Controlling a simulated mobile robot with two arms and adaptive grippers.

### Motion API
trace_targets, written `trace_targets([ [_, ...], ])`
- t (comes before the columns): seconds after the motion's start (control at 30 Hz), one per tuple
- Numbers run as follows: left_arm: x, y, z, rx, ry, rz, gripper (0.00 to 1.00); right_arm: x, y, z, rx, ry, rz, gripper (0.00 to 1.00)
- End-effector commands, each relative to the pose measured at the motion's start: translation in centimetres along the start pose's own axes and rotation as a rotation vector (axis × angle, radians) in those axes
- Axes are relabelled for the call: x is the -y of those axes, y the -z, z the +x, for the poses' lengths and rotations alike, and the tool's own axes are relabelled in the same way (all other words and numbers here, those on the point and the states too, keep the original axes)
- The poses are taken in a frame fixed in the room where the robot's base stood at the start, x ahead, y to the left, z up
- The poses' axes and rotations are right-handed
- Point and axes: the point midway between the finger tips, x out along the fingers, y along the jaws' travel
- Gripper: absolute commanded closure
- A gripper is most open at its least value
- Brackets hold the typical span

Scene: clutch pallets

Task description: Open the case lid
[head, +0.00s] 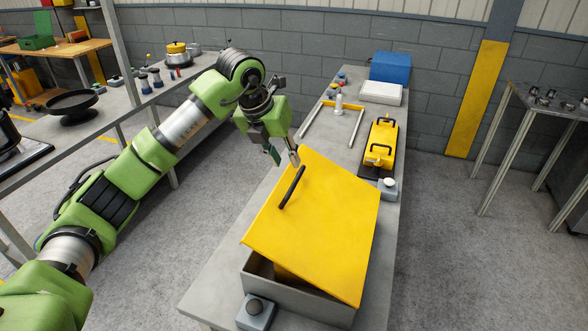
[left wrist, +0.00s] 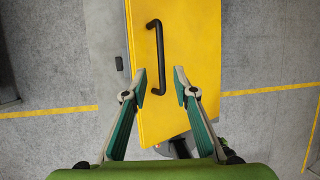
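The case has a flat yellow lid (head: 325,220) over a grey box body (head: 310,300) on the long grey table. The lid sits tilted and askew, and a gap at the near end shows part of the box's inside. A black bar handle (head: 291,187) is on the lid's left part; it also shows in the left wrist view (left wrist: 160,57). My left gripper (head: 284,156) is open and empty beyond the handle, near the lid's far-left corner. In the left wrist view its fingers (left wrist: 160,76) are apart, with the handle's lower end seen between them. My right gripper is not in view.
Small grey button boxes (head: 255,312) stand by the case's near end and right side (head: 387,188). Beyond are a yellow tool (head: 381,145), a U-shaped metal frame (head: 334,118), a white box (head: 380,93) and a blue box (head: 390,66). A metal table (head: 545,105) stands right.

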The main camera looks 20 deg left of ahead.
Motion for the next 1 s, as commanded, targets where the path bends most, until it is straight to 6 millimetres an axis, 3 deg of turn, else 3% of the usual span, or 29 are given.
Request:
trace_targets([
  [0.2,0.2,0.0,4.3,-0.005,0.002,0.000,0.74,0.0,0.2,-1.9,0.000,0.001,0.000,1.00],
  [0.4,0.1,0.0,6.9,-0.003,0.003,0.000,0.74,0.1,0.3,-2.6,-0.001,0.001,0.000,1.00],
  [0.8,0.1,0.0,7.7,0.000,0.002,0.001,0.74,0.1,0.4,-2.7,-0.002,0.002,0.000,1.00],
  [0.9,0.1,0.0,7.7,0.000,0.002,0.001,1.00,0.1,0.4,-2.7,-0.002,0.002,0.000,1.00],
  [1.0,0.1,0.0,7.7,0.000,0.002,0.001,1.00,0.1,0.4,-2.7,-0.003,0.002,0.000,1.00],
])
